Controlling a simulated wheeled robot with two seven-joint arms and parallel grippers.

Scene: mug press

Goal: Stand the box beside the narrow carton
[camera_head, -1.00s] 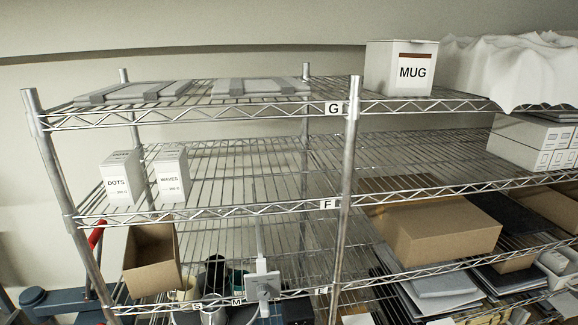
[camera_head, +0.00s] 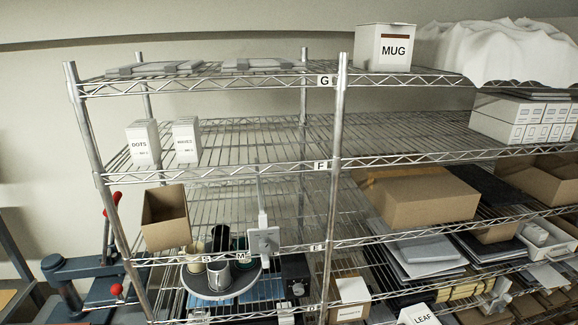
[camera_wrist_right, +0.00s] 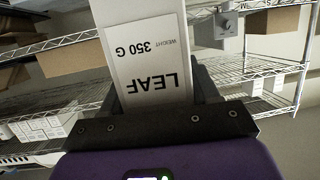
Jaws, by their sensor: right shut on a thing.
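A white LEAF box (camera_head: 418,316) shows at the bottom edge of the head view, mostly cut off. In the wrist view my right gripper (camera_wrist_right: 160,85) is shut on this LEAF box (camera_wrist_right: 150,65), whose label reads upside down. Two upright white cartons, DOTS (camera_head: 143,142) and WAVES (camera_head: 186,140), stand side by side with a small gap at the left of the F shelf. Which is called narrow I cannot tell for sure; WAVES looks slightly slimmer. Both also show small at the right of the wrist view. My left gripper is not in view.
The F shelf (camera_head: 255,140) is bare right of WAVES up to the post (camera_head: 335,150). Above is the G shelf with flat panels and a MUG box (camera_head: 383,47). Below are an open brown box (camera_head: 166,217), a grey device (camera_head: 264,240) and mugs on a round tray (camera_head: 245,286).

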